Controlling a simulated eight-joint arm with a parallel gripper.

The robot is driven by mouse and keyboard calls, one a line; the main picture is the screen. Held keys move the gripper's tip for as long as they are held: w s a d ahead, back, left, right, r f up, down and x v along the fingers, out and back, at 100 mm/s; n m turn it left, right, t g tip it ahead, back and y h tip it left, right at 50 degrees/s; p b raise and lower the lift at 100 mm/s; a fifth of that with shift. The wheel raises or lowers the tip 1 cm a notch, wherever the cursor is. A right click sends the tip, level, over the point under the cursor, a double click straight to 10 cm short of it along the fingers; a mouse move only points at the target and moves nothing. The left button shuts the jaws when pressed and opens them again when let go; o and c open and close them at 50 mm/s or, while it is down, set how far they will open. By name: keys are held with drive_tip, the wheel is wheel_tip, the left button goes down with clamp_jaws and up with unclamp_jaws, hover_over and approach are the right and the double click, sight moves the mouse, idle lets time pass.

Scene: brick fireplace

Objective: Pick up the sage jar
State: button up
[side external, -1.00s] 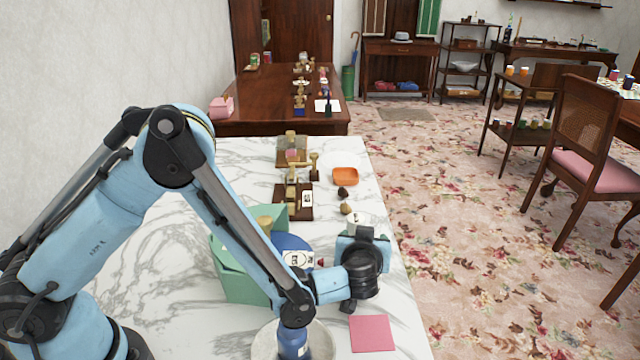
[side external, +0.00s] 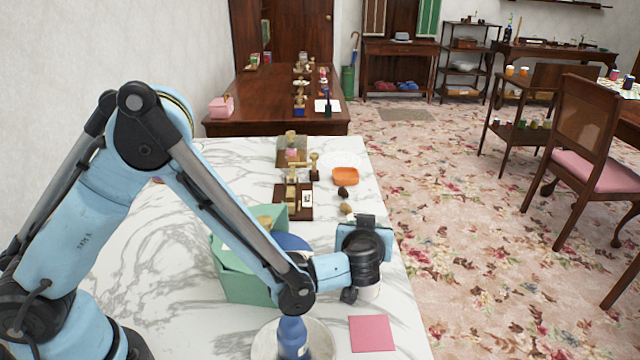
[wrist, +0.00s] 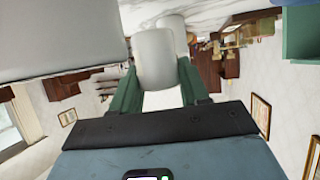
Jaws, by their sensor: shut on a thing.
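My gripper (wrist: 150,98) is shut on a white cylindrical jar (wrist: 154,58), held between its green fingers in the wrist view. No label shows on the jar's visible side, so I cannot read whether it says sage. In the side view my gripper is over the right part of the marble counter, left of its edge, and its fingers are hidden. A white piece (side external: 368,292) shows just below the gripper there, seemingly the bottom of the held jar. A second white cylinder (wrist: 173,28) stands behind the held jar in the wrist view.
The marble counter (side external: 180,215) holds a green box (side external: 245,285), a blue bottle (side external: 293,335) on a round pale plate, a pink square (side external: 371,333), an orange dish (side external: 345,176) and small brown lumps (side external: 343,192). A large pale shape (wrist: 60,35) fills the wrist view's upper left.

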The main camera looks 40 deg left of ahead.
drive_tip(key=s+d+r, duration=0.8)
drive_tip(key=s+a+r, duration=0.1)
drive_tip(key=a+r, duration=0.2)
drive_tip(key=a, duration=0.3)
drive_tip(key=s+a+r+m+h, duration=0.1)
drive_tip(key=a+r, duration=0.2)
drive_tip(key=a, duration=0.3)
drive_tip(key=s+a+r, duration=0.2)
drive_tip(key=a+r, duration=0.1)
drive_tip(key=a, duration=0.3)
drive_tip(key=w+d+f, duration=0.1)
drive_tip(key=d+f, duration=0.2)
drive_tip(key=d, duration=0.3)
drive_tip(key=w+d+f, duration=0.1)
drive_tip(key=d+f, duration=0.1)
drive_tip(key=d, duration=0.4)
drive_tip(key=w+d+f+n+y, duration=0.1)
drive_tip(key=w+d+f, duration=0.1)
drive_tip(key=d, duration=0.4)
drive_tip(key=shift+d+f, duration=0.25)
drive_tip(key=shift+f, duration=0.6)
drive_tip(key=x, duration=0.4)
drive_tip(key=s+a+x, duration=0.1)
drive_tip(key=x, duration=0.3)
drive_tip(key=s+f+x, duration=0.1)
drive_tip(key=x, duration=0.4)
drive_tip(key=shift+w+a+f, duration=0.1)
drive_tip(key=shift+a, duration=0.35)
drive_tip(key=shift+f, duration=1.85)
